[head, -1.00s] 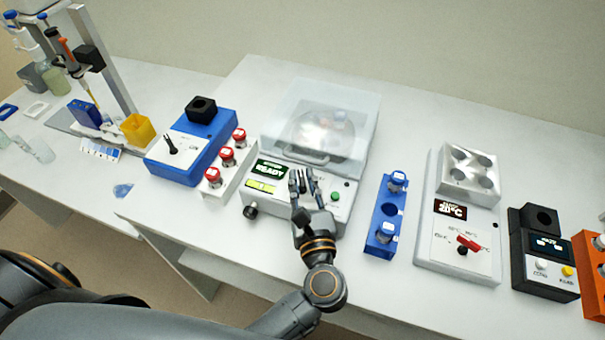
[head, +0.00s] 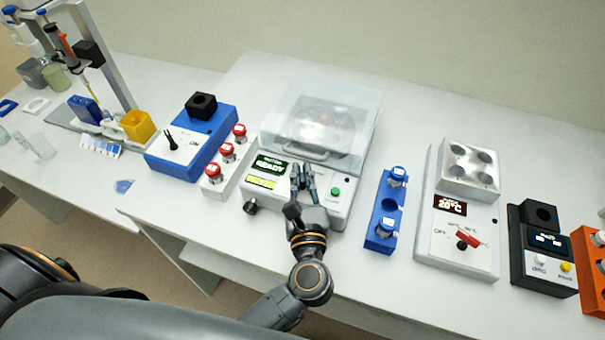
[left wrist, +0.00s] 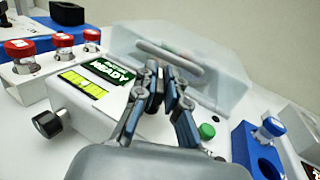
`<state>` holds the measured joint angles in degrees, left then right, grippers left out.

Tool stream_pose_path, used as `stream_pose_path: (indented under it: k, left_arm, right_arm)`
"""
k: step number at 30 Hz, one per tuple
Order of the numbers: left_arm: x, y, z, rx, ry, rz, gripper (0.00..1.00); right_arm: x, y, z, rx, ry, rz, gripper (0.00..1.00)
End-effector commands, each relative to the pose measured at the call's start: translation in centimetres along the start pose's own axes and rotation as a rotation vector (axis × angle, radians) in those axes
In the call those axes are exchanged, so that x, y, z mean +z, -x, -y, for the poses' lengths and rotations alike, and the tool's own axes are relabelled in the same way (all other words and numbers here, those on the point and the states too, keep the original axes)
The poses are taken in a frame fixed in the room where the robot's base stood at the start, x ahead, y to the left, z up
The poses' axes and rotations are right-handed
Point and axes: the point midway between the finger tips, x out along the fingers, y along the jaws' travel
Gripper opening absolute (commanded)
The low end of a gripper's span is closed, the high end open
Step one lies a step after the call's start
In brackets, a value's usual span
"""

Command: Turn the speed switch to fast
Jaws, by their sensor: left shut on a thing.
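The centrifuge (head: 272,208) has a clear lid, a green READY screen (head: 270,168), a yellow-green display (head: 263,182) and a green button (head: 335,191). My left gripper (head: 302,172) is at its front panel, between the screens and the button. In the left wrist view its fingers (left wrist: 166,82) are close together at the panel just below the lid handle. It is shut on a small part there, seemingly the speed switch. The fingers hide the switch, so its setting and labels cannot be read. My right gripper is not in view.
A rack of red-capped vials (head: 213,187) and a blue device (head: 180,163) stand left of the centrifuge. A blue vial rack (head: 371,232), a heater block (head: 430,256) with a red switch and a black device (head: 519,262) stand to the right.

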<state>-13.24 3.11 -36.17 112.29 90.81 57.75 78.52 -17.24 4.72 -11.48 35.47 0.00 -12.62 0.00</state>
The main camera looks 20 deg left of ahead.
Motion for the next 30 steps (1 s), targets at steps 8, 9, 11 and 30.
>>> stream_pose_path:
  k: [8,9,11,30]
  left_arm:
    - [0.1,0.0,-0.2,-0.192,-0.004,0.0,0.0]
    - [0.1,0.0,-0.2,-0.218,-0.004,0.0,0.0]
    - [0.1,0.0,-0.3,-0.256,-0.004,0.0,0.0]
    - [0.0,0.0,-0.2,-0.423,0.0,-0.001,0.0]
  right_arm:
    - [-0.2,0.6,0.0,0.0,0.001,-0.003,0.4]
    - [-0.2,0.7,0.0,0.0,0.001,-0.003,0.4]
    - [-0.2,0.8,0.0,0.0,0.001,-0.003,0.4]
    - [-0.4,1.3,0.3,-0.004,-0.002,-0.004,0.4]
